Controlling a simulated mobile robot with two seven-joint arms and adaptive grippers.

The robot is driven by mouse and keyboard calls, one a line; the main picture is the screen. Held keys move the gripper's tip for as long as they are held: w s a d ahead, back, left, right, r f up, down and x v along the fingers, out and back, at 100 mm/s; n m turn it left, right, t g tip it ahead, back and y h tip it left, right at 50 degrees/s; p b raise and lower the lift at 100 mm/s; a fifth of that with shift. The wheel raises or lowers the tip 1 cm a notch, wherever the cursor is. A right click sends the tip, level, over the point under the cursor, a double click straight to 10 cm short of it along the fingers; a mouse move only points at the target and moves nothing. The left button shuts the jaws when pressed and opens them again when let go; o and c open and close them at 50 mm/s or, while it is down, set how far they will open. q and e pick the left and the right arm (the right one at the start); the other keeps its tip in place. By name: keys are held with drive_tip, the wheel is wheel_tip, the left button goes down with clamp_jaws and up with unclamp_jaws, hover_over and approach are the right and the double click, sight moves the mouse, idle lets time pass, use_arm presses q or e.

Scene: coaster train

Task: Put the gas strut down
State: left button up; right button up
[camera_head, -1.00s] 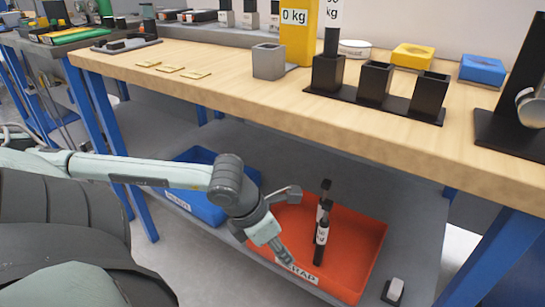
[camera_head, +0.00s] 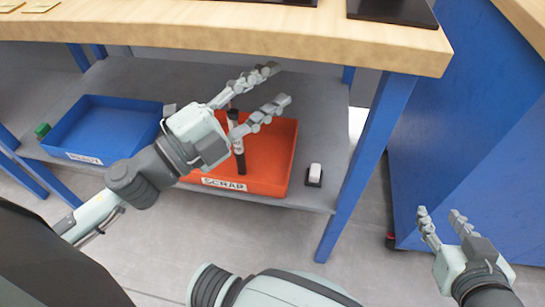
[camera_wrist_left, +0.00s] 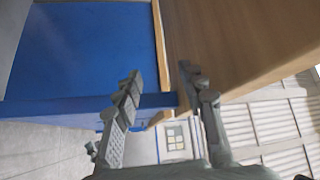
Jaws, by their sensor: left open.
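Black gas struts with white labels stand in the red scrap bin on the lower shelf. One gas strut (camera_head: 239,150) leans upright there, partly hidden by my left gripper. Another behind it is mostly hidden. My left gripper (camera_head: 279,85) is open and empty, raised in front of the bench edge above the scrap bin (camera_head: 275,165). In the left wrist view its fingers (camera_wrist_left: 160,80) are apart with nothing between them. My right gripper (camera_head: 439,212) is open and empty at the lower right, beside the blue cabinet.
A blue bin (camera_head: 105,128) stands left of the scrap bin on the grey shelf. A small white and black item (camera_head: 315,174) sits right of it. The wooden bench top (camera_head: 250,38) overhangs the shelf. A blue bench leg (camera_head: 370,165) and a blue cabinet (camera_head: 470,110) stand to the right.

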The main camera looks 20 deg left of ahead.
use_arm(q)
drive_tip(key=w+a+f+n+g+y, duration=0.2)
drive_tip(key=a+f+n+g+y, duration=0.15)
drive_tip(key=f+n+y, duration=0.95)
drive_tip(key=s+d+f+n+g+h, duration=0.2)
drive_tip(key=d+f+n+h, duration=0.1)
drive_tip(key=d+n+h, duration=0.1)
drive_tip(key=shift+s+d+h, duration=0.4)
drive_tip(key=shift+d+h, duration=0.1)
drive_tip(key=shift+h, duration=0.6)
drive_tip(key=shift+f+g, duration=0.1)
drive_tip(key=shift+g, duration=0.15)
